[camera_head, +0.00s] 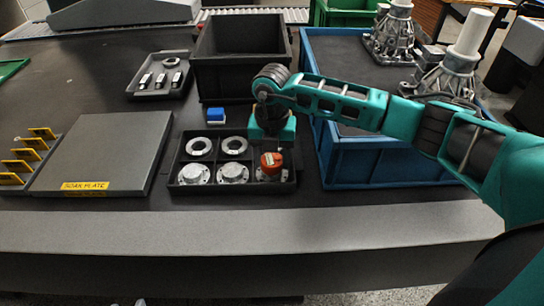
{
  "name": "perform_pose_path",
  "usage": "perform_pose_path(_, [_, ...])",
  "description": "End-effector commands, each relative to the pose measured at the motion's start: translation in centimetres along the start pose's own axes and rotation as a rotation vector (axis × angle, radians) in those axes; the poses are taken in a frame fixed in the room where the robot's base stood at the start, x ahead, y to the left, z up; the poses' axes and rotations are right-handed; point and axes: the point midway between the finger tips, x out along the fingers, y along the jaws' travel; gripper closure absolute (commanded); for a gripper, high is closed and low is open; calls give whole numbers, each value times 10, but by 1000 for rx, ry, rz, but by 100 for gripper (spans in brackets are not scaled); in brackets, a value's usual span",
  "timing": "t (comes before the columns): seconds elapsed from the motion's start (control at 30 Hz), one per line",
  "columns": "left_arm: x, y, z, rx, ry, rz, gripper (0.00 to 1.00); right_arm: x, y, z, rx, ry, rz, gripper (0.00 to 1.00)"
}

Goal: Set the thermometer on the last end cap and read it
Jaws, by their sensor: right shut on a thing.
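A dark tray (218,187) on the table holds two ring-shaped parts (199,147) in its back row and silvery end caps (193,173) in its front row. The small red-orange thermometer (271,160) is at the front right compartment, over the rightmost end cap (270,175), which is partly covered. My right gripper (272,148) points down at the tray's right end, shut on the thermometer. Its fingertips are mostly hidden, and I cannot tell whether the thermometer touches the cap. My left gripper is not in view.
A blue bin (335,165) with large metal castings (445,72) stands close to the right of the tray. A black bin (240,94) and a small blue block (216,115) are behind it. The grey soak plate (105,150) lies to the left, and a small tray (160,93) further back.

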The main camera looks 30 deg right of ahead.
Motion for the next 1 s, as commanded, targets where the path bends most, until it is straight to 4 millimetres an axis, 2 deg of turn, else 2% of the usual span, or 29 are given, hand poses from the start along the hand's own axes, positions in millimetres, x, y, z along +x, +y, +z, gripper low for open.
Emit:
perform_pose_path(0.2, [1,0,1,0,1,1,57,4,0,0,0,0,0,81])
perform_pose_path(0.23, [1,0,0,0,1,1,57,3,0,0,0,0,0,42])
perform_pose_path(0.33, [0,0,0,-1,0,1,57,2,0,0,0,0,0,33])
perform_pose_path(0.57, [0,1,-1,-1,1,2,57,2,0,0,0,0,0,33])
perform_pose_path(0.67, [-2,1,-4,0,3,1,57,-5,0,0,0,-1,2,33])
perform_pose_path(0.77, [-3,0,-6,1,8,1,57,-19,1,0,-1,-2,3,33])
perform_pose_path(1.0, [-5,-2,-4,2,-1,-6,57,-72,1,1,0,-4,3,33])
